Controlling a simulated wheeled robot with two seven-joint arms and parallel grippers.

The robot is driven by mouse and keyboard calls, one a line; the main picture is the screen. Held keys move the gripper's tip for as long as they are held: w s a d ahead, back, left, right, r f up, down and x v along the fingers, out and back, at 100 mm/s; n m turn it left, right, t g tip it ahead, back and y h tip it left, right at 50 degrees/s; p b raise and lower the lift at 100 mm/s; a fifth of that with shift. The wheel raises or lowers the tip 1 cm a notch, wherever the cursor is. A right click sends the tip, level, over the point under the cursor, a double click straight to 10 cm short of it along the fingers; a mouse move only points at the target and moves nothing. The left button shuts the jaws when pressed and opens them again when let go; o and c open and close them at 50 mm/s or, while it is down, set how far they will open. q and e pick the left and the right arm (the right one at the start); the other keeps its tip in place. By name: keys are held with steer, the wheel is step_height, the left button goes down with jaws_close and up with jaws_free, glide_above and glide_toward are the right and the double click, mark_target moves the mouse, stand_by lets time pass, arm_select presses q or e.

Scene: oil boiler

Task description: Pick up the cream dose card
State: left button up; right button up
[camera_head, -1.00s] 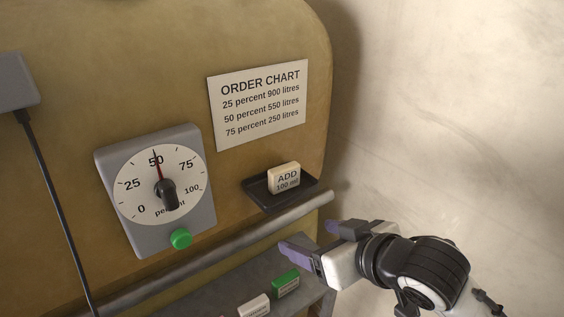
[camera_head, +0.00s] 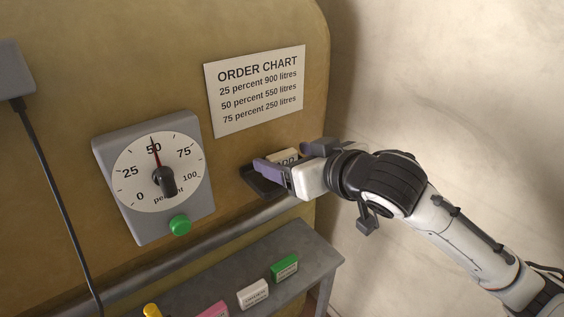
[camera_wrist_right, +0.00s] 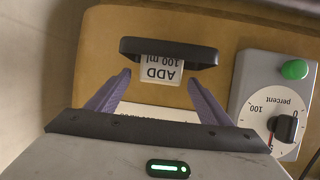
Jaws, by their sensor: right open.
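The cream dose card (camera_head: 284,156), marked "ADD 100 ml", sits on a small black tray (camera_head: 256,188) fixed to the tan tank wall. In the head view my right gripper partly hides it. In the right wrist view the card (camera_wrist_right: 160,69) shows upside down against the dark tray (camera_wrist_right: 168,50). My right gripper (camera_head: 291,160) is open in front of the card. In the right wrist view its purple fingers (camera_wrist_right: 157,85) stand apart, one to each side of the card, and I see no contact. My left gripper is not in view.
A grey gauge box (camera_head: 153,178) with a green button (camera_head: 180,225) is left of the tray. The order chart (camera_head: 255,90) is above. A pipe (camera_head: 200,245) runs below, over a grey shelf (camera_head: 312,256) holding several coloured blocks.

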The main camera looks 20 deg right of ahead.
steer(key=shift+x, duration=1.25)
steer(key=c, duration=1.1)
steer(key=shift+r, duration=0.1)
